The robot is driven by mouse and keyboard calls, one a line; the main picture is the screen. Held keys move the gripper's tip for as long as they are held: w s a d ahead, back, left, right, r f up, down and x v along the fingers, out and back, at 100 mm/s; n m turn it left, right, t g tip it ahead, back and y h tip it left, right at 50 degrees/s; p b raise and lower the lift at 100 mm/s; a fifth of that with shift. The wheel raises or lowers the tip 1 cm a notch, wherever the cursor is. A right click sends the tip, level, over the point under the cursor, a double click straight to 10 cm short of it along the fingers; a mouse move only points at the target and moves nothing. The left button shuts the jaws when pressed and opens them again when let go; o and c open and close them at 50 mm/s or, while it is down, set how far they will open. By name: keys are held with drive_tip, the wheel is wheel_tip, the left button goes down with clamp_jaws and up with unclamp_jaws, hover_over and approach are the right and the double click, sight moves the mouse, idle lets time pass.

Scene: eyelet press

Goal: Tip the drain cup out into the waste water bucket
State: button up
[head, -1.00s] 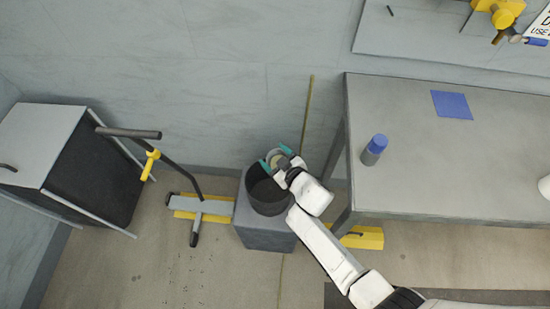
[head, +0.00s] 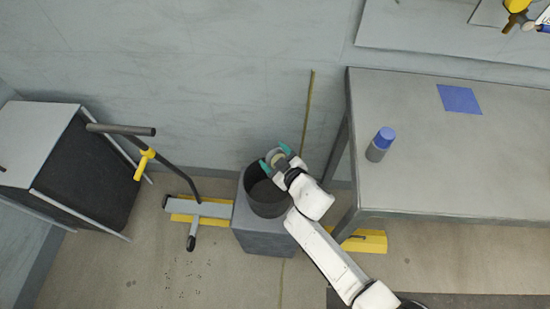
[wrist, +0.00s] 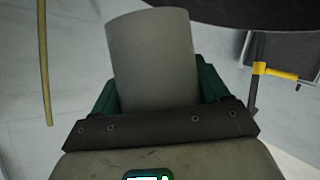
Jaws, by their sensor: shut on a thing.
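My gripper (head: 275,160), with teal fingers, is shut on the grey drain cup (wrist: 152,60). The cup shows small between the fingers in the head view (head: 276,155). The dark waste water bucket (head: 266,199) stands below and beside the gripper, its mouth open upward. The cup is at the bucket's far rim, and I cannot tell how much of it is over the mouth. In the wrist view the bucket's dark edge (wrist: 255,12) crosses the top right. The cup's contents are hidden.
The bucket stands on a grey block (head: 262,238) near the wall. A grey table (head: 440,150) with a blue-capped bottle (head: 380,145) and a blue square (head: 459,99) is at right. A yellow-and-grey stand (head: 195,208) and a cabinet (head: 50,150) are at left.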

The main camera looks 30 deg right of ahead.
drive_tip(key=shift+f+n+h+b, duration=0.2)
drive_tip(key=shift+n+h+b, duration=0.4)
drive_tip(key=shift+b, duration=1.8)
drive_tip(key=shift+a+r+n+t+h+b, duration=0.1)
drive_tip(key=shift+r+n+t+h+b, duration=0.2)
drive_tip(key=shift+n+b, duration=0.75)
drive_tip(key=shift+a+r+n+t+h+b, duration=0.1)
drive_tip(key=shift+r+n+t+h+b, duration=0.15)
drive_tip(key=shift+b, duration=1.5)
drive_tip(key=shift+s+a+r+n+t+h+b, duration=0.1)
drive_tip(key=shift+a+r+n+t+h+b, duration=0.2)
drive_tip(key=shift+n+b, duration=0.95)
drive_tip(key=shift+a+r+n+t+h+b, duration=0.15)
drive_tip(key=shift+r+n+t+h+b, duration=0.3)
drive_tip(key=shift+b, duration=1.5)
drive_tip(key=shift+a+n+b, duration=0.2)
drive_tip(key=shift+n+b, duration=0.5)
drive_tip(key=shift+b, duration=0.25)
drive_tip(key=shift+a+r+n+t+b, duration=0.15)
drive_tip(key=shift+n+t+b, duration=0.15)
drive_tip(key=shift+n+b, duration=0.25)
drive_tip(key=shift+b, duration=0.4)
drive_tip(key=shift+s+a+r+n+t+b, duration=0.15)
drive_tip(key=shift+r+n+t+b, duration=0.15)
drive_tip(key=shift+n, duration=0.25)
